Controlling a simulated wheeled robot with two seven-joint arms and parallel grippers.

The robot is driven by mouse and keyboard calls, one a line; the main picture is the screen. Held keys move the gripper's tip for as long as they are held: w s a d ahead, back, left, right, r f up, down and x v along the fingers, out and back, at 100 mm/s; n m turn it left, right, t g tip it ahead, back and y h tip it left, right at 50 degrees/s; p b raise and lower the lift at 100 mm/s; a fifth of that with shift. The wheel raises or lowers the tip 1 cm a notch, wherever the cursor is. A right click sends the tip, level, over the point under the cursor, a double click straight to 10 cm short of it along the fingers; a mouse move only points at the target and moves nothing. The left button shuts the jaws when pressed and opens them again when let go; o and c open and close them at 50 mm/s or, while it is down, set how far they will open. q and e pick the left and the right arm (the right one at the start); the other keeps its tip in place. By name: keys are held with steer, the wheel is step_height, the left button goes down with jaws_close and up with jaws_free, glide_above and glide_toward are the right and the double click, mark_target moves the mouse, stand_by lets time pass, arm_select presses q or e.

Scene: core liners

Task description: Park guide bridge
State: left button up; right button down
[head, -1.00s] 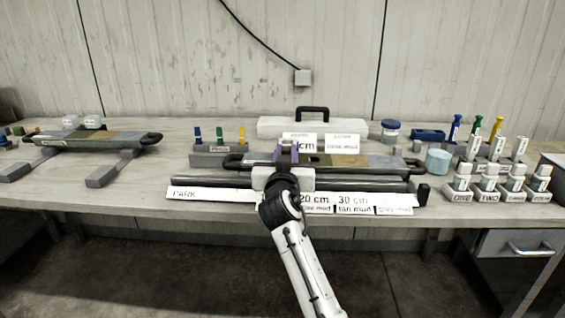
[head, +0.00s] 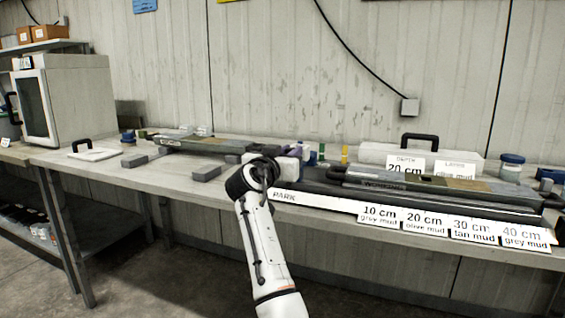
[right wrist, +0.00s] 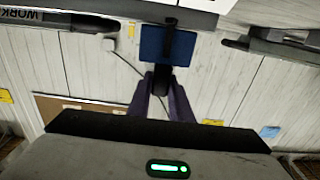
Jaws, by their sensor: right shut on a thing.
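My right gripper (head: 304,152) is over the left end of the dark rail (head: 420,203), just above the white strip marked PARK (head: 310,203). In the right wrist view its two purple fingers (right wrist: 164,92) are shut on a dark grip (right wrist: 160,78) attached to a blue plate (right wrist: 166,44), which looks like the guide bridge. In the head view the gripper largely hides the bridge; I cannot tell whether it touches the rail. The liner tray marked WORKING (head: 385,185) lies behind the rail, to the right of the gripper. My left gripper is not in view.
Depth cards (head: 425,222) line the bench front. Depth and liner signs (head: 408,165) stand behind the tray before a white case (head: 385,152). Another tray (head: 185,145) and grey blocks (head: 206,173) lie left. A white cabinet (head: 80,100) stands far left. Bench front left is clear.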

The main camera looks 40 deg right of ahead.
steer(key=shift+w+a, duration=0.1)
steer(key=shift+w, duration=0.1)
steer(key=c, duration=1.9)
jaws_free()
steer(key=o, duration=0.3)
steer(key=shift+w, duration=0.2)
steer(key=shift+s+a, duration=0.1)
steer(key=shift+a, duration=0.05)
steer(key=v, duration=1)
